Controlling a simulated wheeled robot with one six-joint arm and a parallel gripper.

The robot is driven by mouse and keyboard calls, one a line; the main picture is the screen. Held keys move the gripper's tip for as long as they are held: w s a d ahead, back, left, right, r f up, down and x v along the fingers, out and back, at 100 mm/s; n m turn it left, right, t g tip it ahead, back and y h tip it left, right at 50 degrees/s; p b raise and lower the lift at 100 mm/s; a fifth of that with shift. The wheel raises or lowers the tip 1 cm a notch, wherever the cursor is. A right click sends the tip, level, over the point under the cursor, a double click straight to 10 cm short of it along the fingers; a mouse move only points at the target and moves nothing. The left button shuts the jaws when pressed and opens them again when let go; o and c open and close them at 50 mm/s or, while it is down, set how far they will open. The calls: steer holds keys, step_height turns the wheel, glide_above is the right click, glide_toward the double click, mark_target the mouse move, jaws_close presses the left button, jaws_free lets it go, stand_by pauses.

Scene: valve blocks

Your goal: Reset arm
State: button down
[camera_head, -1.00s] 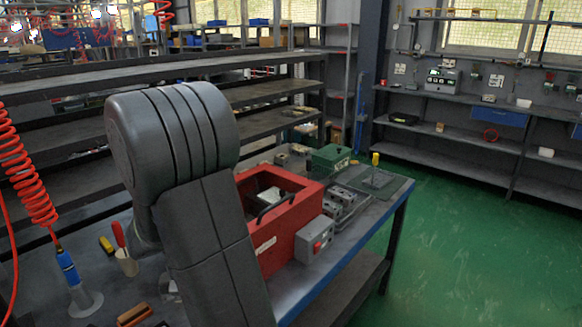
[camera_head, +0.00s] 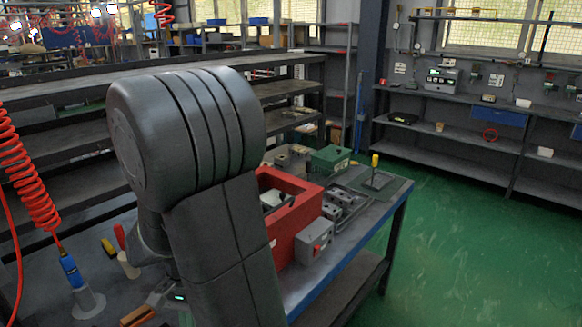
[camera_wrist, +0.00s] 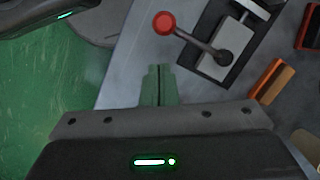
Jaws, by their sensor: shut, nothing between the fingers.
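My arm's large grey link stands in the middle of the head view and hides part of the bench. In the wrist view my gripper (camera_wrist: 158,72) shows two green fingers, pressed together and empty, pointing over the grey bench top. A lever with a red ball knob (camera_wrist: 164,22) on a grey block lies ahead and right of the fingertips, apart from them. In the head view part of my gripper's body with a small green light shows low beside the arm; its fingertips cannot be made out there.
A red open box (camera_head: 290,222), a grey button box (camera_head: 315,240), grey valve blocks (camera_head: 345,203) and a green box (camera_head: 330,158) stand on the bench. An orange block (camera_wrist: 272,82) lies right of my fingers. A red coiled hose (camera_head: 28,185) hangs at left. Green floor is clear at right.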

step_height(320, 180, up, 10)
steer(key=m+p, duration=0.1)
steer(key=m, duration=0.1)
steer(key=w+f+n+b, duration=0.1)
steer(key=f, duration=0.3)
steer(key=w+f+n+b, duration=0.1)
steer(key=f+n, duration=0.1)
steer(key=f, duration=0.2)
steer(key=w+f+n+b, duration=0.1)
steer(key=f+n, duration=0.1)
steer(key=f, duration=0.3)
steer(key=shift+h, duration=0.4)
steer(key=shift+w+n, duration=0.25)
steer(key=shift+n, duration=0.25)
steer(key=w+n, duration=0.1)
steer(key=w+a+n+b, duration=0.1)
steer(key=n, duration=0.1)
steer(key=w+a+n+h, duration=0.1)
steer(key=n, duration=0.1)
steer(key=shift+w+t, duration=0.3)
steer(key=shift+w, duration=0.05)
steer(key=w+a, duration=0.1)
steer(key=w+a+n, duration=0.1)
steer(key=w+a+n+b, duration=0.1)
steer(key=w+a, duration=0.1)
steer(key=shift+r+h, duration=0.3)
steer(key=shift+r, duration=0.1)
steer(key=shift+w+a+r, duration=0.15)
steer(key=shift+r, duration=0.2)
